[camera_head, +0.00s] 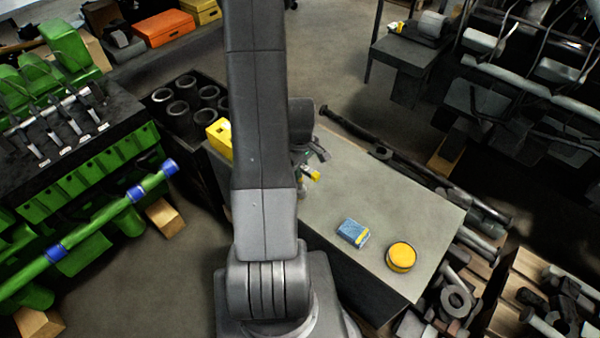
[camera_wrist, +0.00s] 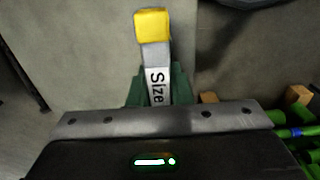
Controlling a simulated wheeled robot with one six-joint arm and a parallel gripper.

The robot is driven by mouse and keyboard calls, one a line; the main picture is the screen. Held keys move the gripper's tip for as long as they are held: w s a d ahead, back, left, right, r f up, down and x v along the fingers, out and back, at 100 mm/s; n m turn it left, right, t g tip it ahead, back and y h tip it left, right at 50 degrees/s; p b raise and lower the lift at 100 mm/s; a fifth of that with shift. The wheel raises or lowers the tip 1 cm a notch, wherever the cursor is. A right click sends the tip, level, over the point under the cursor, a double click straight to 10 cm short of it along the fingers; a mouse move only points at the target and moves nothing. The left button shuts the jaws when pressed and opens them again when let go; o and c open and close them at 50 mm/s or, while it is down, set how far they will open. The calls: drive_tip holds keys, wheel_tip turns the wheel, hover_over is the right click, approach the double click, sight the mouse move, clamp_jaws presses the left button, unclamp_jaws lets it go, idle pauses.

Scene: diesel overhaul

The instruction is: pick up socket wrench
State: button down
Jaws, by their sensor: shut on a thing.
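The socket wrench (camera_wrist: 155,55) shows in the wrist view as a grey metal shaft with a yellow end and the word "Size" on its side. My gripper (camera_wrist: 157,90) is shut on it, with a dark green finger on each side. The rest of the wrench is hidden behind the gripper body. In the head view, the yellow end of the wrench (camera_head: 313,175) shows just right of my arm, over the grey bench top (camera_head: 385,205). My arm hides much of the gripper there. I cannot tell how high the wrench is above the bench.
A blue sponge-like block (camera_head: 353,233) and a round yellow tin (camera_head: 401,257) stand on the bench's near right part. A yellow box (camera_head: 220,138) is at its far left. A green engine block (camera_head: 90,180) stands left, and metal parts (camera_head: 455,300) lie right.

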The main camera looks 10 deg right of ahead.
wheel_tip(320, 180, up, 8)
drive_tip(key=shift+r, duration=0.1)
idle(0.4)
drive_tip(key=c, duration=2)
unclamp_jaws()
clamp_jaws()
drive_tip(key=shift+s, duration=0.1)
